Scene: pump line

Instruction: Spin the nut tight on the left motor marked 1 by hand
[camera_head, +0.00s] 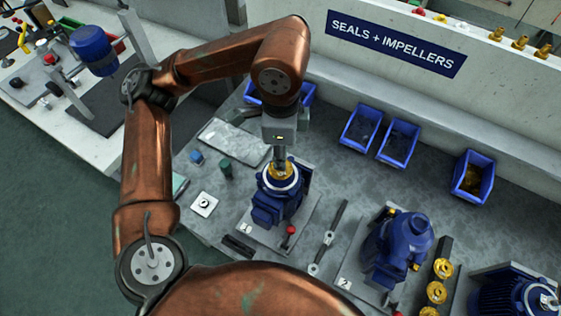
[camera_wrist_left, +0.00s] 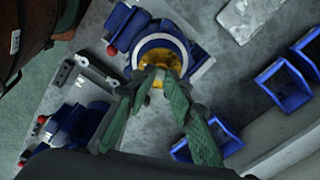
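The motor marked 1 (camera_head: 272,200) is a blue unit on a grey plate with a tag "1", its brass-coloured top (camera_head: 283,170) facing up. My left gripper (camera_head: 280,168) reaches down over this top from above. In the left wrist view, its two green fingers (camera_wrist_left: 160,78) point at the middle of the brass part (camera_wrist_left: 160,57), inside a pale ring on the blue motor (camera_wrist_left: 195,52). A small brass piece shows between the fingertips, but the nut is mostly hidden. I cannot tell whether the fingers press on it. My right gripper is not in view.
A red-knobbed lever (camera_head: 291,231) and a wrench-like tool (camera_head: 328,238) lie close to motor 1. Motor 2 (camera_head: 398,245) and brass parts (camera_head: 436,291) stand to the right. Blue bins (camera_head: 399,143) line the back wall. Some bench between is clear.

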